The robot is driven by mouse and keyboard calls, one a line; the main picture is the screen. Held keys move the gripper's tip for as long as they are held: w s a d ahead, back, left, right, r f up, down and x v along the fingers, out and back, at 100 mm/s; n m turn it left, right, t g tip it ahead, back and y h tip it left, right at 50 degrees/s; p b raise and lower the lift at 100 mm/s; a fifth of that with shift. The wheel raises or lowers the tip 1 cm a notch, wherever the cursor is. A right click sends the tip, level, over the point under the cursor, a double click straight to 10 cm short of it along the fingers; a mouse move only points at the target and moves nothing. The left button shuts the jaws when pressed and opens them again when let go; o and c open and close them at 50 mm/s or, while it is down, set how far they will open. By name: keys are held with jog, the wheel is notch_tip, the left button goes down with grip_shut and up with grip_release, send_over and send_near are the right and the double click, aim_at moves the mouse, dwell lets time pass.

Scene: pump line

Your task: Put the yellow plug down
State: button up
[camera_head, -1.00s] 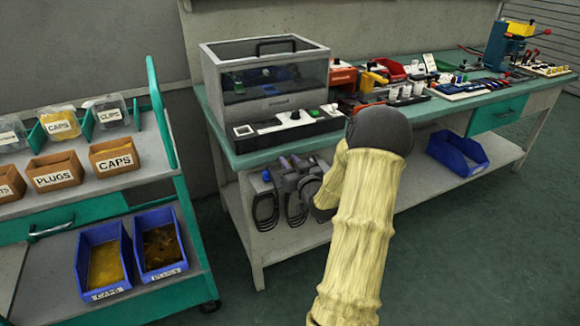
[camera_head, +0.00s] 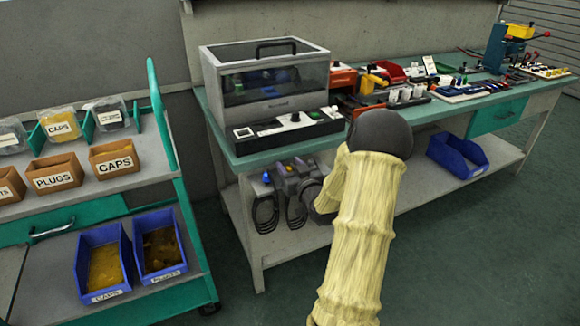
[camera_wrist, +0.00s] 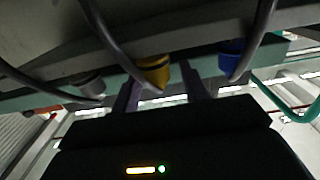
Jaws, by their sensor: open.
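The yellow plug (camera_wrist: 153,72) has a dark band and a grey cable. In the wrist view it stands between my gripper's two dark fingers (camera_wrist: 161,80), nearer the left one. The fingers are apart, and I cannot tell whether either touches it. A blue plug (camera_wrist: 231,60) is to the right of the fingers and a grey plug (camera_wrist: 88,83) to the left, each beside a hanging cable. In the head view my gripper (camera_head: 288,172) is under the bench's front edge.
The teal-topped bench (camera_head: 252,156) carries a clear-lidded case (camera_head: 265,85) and many small parts. Cable loops (camera_head: 265,210) hang above its lower shelf (camera_head: 290,240). A blue bin (camera_head: 457,153) sits on that shelf at right. A cart (camera_head: 160,172) with labelled bins stands at left.

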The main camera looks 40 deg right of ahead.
jog(key=v, duration=1.2)
jog(key=shift+p, duration=0.4)
jog(key=shift+w+f, duration=0.1)
jog(key=shift+w, duration=0.05)
jog(key=w+a+f+n+g+y, duration=0.3)
jog(key=a+g, duration=0.4)
jog(key=a, duration=0.7)
jog(key=s+a+g, duration=0.4)
jog(key=s+a, duration=0.2)
jog(key=a, duration=0.2)
jog(key=s+a+g+y, duration=0.1)
jog(key=s+a+g, duration=0.2)
jog(key=a, duration=0.6)
jog(key=s, duration=0.2)
jog(key=shift+s+r+g, duration=0.4)
jog(key=shift+d, duration=0.1)
